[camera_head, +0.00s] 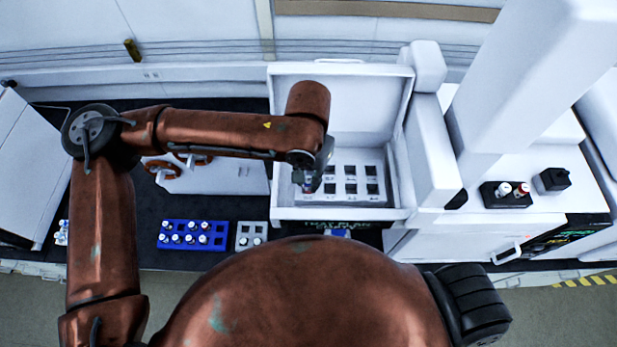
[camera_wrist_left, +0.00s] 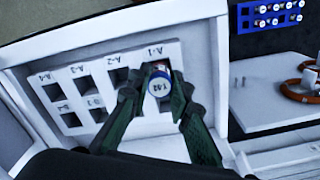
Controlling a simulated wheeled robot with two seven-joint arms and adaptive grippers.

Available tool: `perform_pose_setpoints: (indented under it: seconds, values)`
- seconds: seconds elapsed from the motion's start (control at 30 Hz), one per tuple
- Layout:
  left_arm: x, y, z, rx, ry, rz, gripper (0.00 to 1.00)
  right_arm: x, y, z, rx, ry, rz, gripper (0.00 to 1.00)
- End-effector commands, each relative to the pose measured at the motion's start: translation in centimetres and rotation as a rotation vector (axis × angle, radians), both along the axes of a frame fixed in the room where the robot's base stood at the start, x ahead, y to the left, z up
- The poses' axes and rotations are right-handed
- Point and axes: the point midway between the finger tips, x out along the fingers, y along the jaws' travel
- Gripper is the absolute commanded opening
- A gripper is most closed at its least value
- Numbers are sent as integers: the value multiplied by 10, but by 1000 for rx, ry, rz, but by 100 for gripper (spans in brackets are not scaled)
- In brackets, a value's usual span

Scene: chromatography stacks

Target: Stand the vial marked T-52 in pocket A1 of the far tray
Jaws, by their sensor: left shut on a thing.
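The vial (camera_wrist_left: 159,85) has a white cap with a blue rim; its marking is too small to read surely. My left gripper (camera_wrist_left: 157,98) is shut on it, with green fingers on either side. In the head view the left gripper (camera_head: 308,184) is over the left end of the far tray (camera_head: 341,179), which lies inside an open white box. In the wrist view the tray (camera_wrist_left: 98,73) shows labels A-1 to A-4. The vial is at the pocket below label A-1; the fingers and vial cover most of that pocket. I cannot tell how deep it sits. My right gripper is not in view.
The white box (camera_head: 401,140) has raised walls around the tray. A blue rack (camera_head: 163,247) and a small grey rack (camera_head: 240,246), both with vials, stand in front to the left. A white instrument (camera_head: 535,190) stands at the right.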

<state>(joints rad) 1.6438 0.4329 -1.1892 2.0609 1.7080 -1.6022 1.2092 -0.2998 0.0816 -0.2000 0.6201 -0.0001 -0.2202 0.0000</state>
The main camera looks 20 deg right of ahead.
Motion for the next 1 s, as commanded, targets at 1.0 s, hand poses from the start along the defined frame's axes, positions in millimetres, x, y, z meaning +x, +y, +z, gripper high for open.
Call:
perform_pose_setpoints:
  seconds: [1.0]
  values:
    - [0, 0, -13, 0, 0, 0, 36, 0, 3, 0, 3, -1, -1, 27]
